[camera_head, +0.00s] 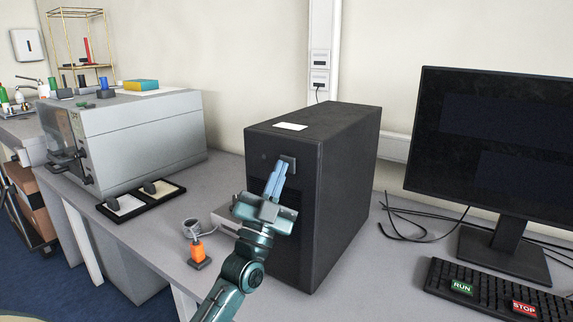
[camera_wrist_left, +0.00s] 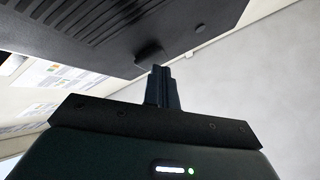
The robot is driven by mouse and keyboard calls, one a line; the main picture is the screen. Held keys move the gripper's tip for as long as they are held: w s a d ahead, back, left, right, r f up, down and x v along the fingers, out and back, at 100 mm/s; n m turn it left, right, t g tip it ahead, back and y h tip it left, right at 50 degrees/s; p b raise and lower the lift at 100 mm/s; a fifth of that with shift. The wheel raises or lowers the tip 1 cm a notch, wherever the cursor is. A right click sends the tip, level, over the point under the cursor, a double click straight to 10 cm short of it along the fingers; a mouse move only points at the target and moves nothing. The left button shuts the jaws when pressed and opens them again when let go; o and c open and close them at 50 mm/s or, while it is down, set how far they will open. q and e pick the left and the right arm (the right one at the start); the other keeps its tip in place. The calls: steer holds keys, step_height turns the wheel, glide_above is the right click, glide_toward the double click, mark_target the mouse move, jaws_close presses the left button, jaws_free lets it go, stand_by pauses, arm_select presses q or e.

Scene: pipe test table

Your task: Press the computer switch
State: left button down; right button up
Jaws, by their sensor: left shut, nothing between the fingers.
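The black computer tower (camera_head: 335,190) stands upright on the grey table. Its switch (camera_head: 288,162) is a small squarish plate high on the front face. My left gripper (camera_head: 280,166) is shut and empty, with its fingertips at the lower part of the switch plate; I cannot tell whether they touch it. In the left wrist view the shut fingers (camera_wrist_left: 160,72) point at a small dark block, the switch (camera_wrist_left: 150,52), on the tower's ridged front (camera_wrist_left: 90,35). My right gripper is not in view.
A monitor (camera_head: 490,150) and a keyboard (camera_head: 495,292) with RUN and STOP keys stand at the right, with loose cables (camera_head: 415,225) between. A grey instrument (camera_head: 150,140), black trays (camera_head: 140,203) and an orange object (camera_head: 198,252) are at the left.

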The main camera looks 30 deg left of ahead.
arm_select(q)
steer(key=shift+s, duration=0.65)
steer(key=s, duration=0.1)
steer(key=s+p, duration=0.1)
steer(key=s, duration=0.1)
steer(key=s+p, duration=0.1)
steer(key=s, duration=0.1)
steer(key=shift+a, duration=0.25)
steer(key=shift+f, duration=0.1)
stand_by(0.5)
